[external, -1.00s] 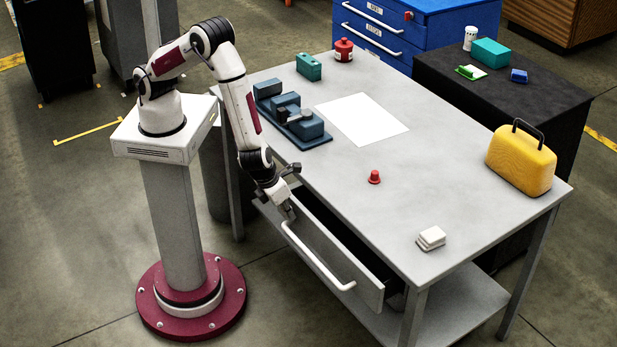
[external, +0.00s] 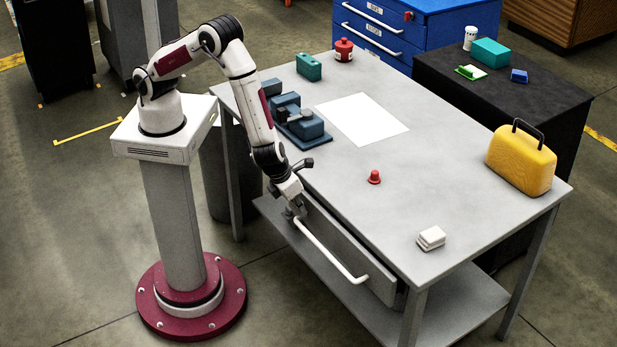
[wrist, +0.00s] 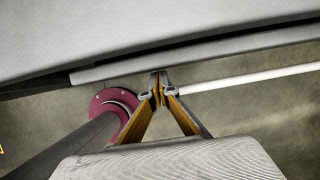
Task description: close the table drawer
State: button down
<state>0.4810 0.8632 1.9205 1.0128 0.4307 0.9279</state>
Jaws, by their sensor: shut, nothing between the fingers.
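The table drawer (external: 350,247) is under the front edge of the grey table (external: 440,215). It stands nearly flush, with a thin dark gap along its top edge that also shows in the wrist view. Its long white handle (external: 330,252) runs along the front and shows in the wrist view (wrist: 245,80). My gripper (wrist: 160,78) is shut and empty, its fingertips at the drawer front by the left end of the handle. Whether the tips touch the drawer or the handle I cannot tell. In the external view the fingertips are partly hidden by the wrist.
On the table are a blue vise-like fixture (external: 295,120), a white sheet (external: 362,119), a red knob-like piece (external: 374,177), white blocks (external: 431,238) and a yellow case (external: 521,160). A lower shelf (external: 455,300) lies under the drawer. The floor in front is free.

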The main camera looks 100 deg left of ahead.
jog(key=shift+s+d, duration=0.4)
jog(key=shift+d, duration=0.05)
jog(key=s+d+f+v, duration=0.1)
jog(key=v, duration=1)
jog(key=shift+s+d, duration=0.2)
jog(key=shift+s, duration=0.05)
jog(key=s+a+f+t+y, duration=0.1)
jog(key=s+f+t+y, duration=0.1)
jog(key=s, duration=0.5)
jog(key=shift+f+t+y, duration=0.4)
jog(key=shift+t+y, duration=0.2)
